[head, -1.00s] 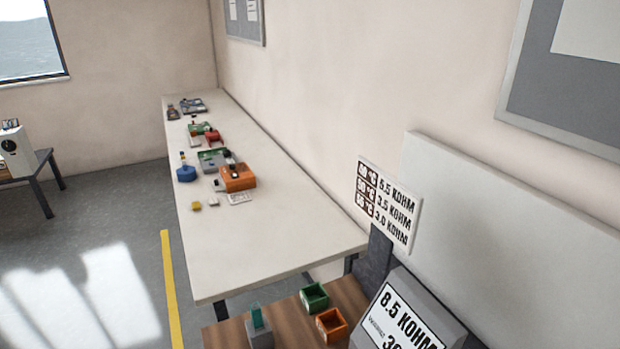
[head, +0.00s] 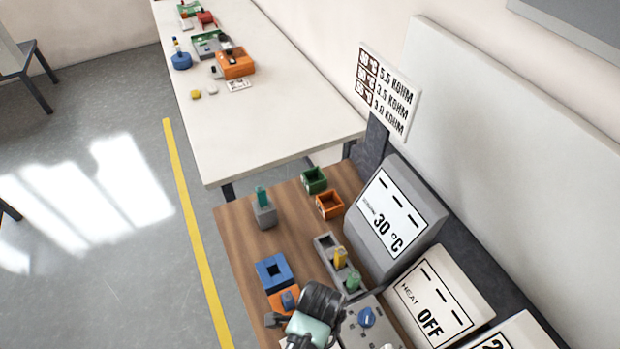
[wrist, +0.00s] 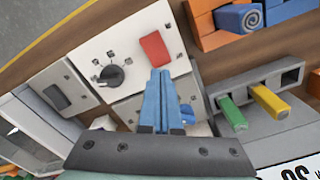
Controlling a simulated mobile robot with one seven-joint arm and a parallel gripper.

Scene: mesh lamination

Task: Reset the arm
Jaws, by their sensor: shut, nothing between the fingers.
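In the wrist view my gripper (wrist: 160,76) has its two blue fingers together, with nothing between them. It hangs over a white control panel (wrist: 120,45) with a black knob (wrist: 110,75) and a red rocker switch (wrist: 154,47). I cannot tell whether the fingertips touch the panel. In the head view my arm shows at the bottom centre, above the near part of the wooden bench (head: 245,240); the fingers are not clear there.
A grey holder (head: 325,247) has yellow and green pegs. A blue block (head: 273,270), green bin (head: 314,180) and orange bin (head: 329,205) stand nearby.

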